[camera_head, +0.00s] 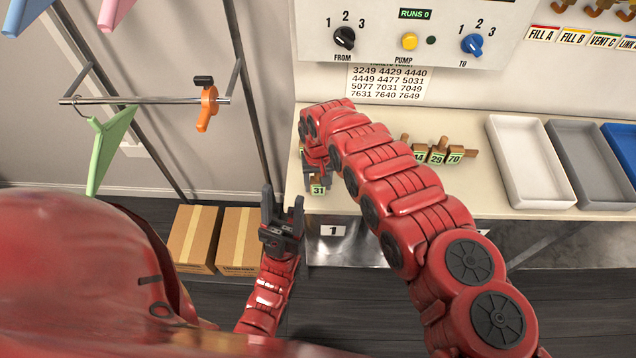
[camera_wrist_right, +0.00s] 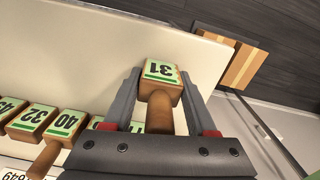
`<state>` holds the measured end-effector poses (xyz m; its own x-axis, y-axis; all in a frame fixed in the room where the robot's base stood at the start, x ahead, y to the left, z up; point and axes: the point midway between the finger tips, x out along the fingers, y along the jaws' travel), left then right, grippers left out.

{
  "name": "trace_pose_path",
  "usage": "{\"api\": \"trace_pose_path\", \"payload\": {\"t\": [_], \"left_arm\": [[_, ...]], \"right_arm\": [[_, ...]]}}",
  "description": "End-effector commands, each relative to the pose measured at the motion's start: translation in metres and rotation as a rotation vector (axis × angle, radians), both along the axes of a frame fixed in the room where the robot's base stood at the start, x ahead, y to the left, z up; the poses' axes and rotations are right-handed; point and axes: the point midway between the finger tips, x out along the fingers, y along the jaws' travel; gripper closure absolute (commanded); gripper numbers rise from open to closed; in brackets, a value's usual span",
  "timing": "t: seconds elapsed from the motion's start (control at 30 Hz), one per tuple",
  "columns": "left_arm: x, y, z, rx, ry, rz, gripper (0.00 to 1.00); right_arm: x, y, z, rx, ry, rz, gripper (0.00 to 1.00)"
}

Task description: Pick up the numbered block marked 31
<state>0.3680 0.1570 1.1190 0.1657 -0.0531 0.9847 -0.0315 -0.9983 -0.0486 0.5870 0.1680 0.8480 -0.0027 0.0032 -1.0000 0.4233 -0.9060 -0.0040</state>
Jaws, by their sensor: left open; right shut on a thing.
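The block marked 31 (camera_head: 318,188) is a wooden block with a green numbered label and a round wooden handle. In the right wrist view the block (camera_wrist_right: 161,72) sits between the fingers of my right gripper (camera_wrist_right: 157,98), which is shut on it. In the head view my right gripper (camera_head: 314,172) is at the left end of the counter, partly hidden by my own arm. Whether the block touches the counter is hard to tell. My left gripper (camera_head: 283,215) is open and empty, in front of the counter's left end.
More numbered blocks stand on the counter (camera_head: 470,190), including 29 (camera_head: 437,156) and 70 (camera_head: 456,155); the wrist view shows 32 (camera_wrist_right: 32,118) and 40 (camera_wrist_right: 64,123). White (camera_head: 530,165) and grey (camera_head: 590,165) trays are at right. A rail (camera_head: 150,100) with hangers and cardboard boxes (camera_head: 192,238) are at left.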

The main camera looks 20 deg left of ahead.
Motion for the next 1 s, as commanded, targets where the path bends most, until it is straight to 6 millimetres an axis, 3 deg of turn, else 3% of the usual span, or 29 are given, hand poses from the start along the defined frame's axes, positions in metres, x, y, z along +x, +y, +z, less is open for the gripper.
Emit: {"api": "trace_pose_path", "payload": {"t": [0.2,0.27,0.5,0.87,1.0], "left_arm": [[0.000,0.000,0.028,0.000,0.000,0.000,0.44],[0.000,0.000,0.043,0.000,0.000,0.000,0.44],[0.000,0.000,0.110,0.000,0.000,0.000,0.44],[0.000,0.000,0.182,0.000,0.000,0.000,0.44],[0.000,0.000,0.170,0.000,0.000,0.000,0.44]], "right_arm": [[0.000,0.000,0.038,-0.001,0.000,0.002,1.00],[-0.006,-0.003,0.042,-0.002,0.002,0.001,1.00],[-0.047,-0.025,0.050,-0.006,0.006,0.001,1.00],[-0.121,-0.061,0.055,-0.003,0.003,0.001,1.00],[-0.124,-0.064,0.044,0.003,-0.003,0.000,1.00]]}}
